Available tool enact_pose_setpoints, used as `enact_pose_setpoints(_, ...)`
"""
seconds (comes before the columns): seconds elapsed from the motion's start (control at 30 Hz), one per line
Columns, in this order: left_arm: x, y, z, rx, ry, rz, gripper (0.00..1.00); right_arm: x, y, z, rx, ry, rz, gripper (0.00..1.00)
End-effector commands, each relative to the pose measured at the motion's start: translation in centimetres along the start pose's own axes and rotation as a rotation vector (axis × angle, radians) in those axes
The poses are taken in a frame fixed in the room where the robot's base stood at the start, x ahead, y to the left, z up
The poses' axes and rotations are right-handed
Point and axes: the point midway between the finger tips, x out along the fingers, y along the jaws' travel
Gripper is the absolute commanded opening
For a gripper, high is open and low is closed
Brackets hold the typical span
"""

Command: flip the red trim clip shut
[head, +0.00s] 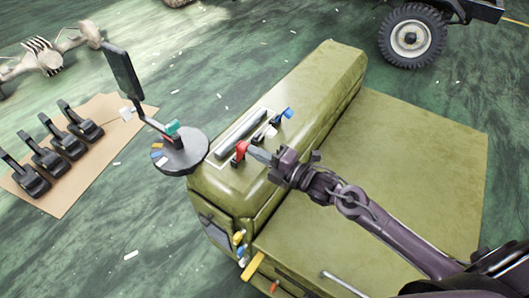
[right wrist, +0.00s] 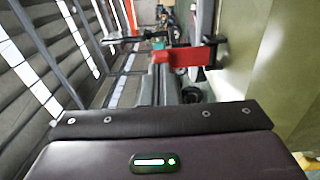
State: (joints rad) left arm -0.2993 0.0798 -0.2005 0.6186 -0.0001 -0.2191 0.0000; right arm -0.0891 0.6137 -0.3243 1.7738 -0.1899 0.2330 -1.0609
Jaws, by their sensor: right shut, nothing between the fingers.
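The red trim clip (head: 241,150) stands up at the near end of the white-outlined patch on the green padded ridge. Its red arm sticks up from the surface, so it looks open. It also shows in the right wrist view (right wrist: 182,57), above the middle, beside a grey bar. My right gripper (head: 257,154) is shut and empty, with its tip just right of the red clip. I cannot tell whether the tip touches it. My left gripper is not in view.
A grey bar (head: 240,132) and a raised blue clip (head: 286,113) lie along the same patch. A round dark stand (head: 181,153) with a phone-like screen (head: 123,70) is to the left. Several black pedals (head: 68,132) sit on a brown board.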

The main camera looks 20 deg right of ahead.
Motion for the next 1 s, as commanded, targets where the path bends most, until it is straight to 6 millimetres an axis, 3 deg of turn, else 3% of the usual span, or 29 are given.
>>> enact_pose_setpoints(0.03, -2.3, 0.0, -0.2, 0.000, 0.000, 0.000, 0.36, 0.4, 1.8, 0.1, -0.005, 0.001, -0.044, 0.00)
enact_pose_setpoints(0.4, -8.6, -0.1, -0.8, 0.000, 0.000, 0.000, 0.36, 3.3, 3.5, 0.2, -0.006, -0.001, -0.393, 0.00)
enact_pose_setpoints(0.7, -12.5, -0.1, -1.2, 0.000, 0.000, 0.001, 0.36, 6.1, 4.0, 0.1, -0.005, -0.001, -0.678, 0.00)
enact_pose_setpoints(1.0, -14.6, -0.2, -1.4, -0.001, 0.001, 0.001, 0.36, 8.9, 3.6, 0.0, -0.003, -0.001, -0.963, 0.00)
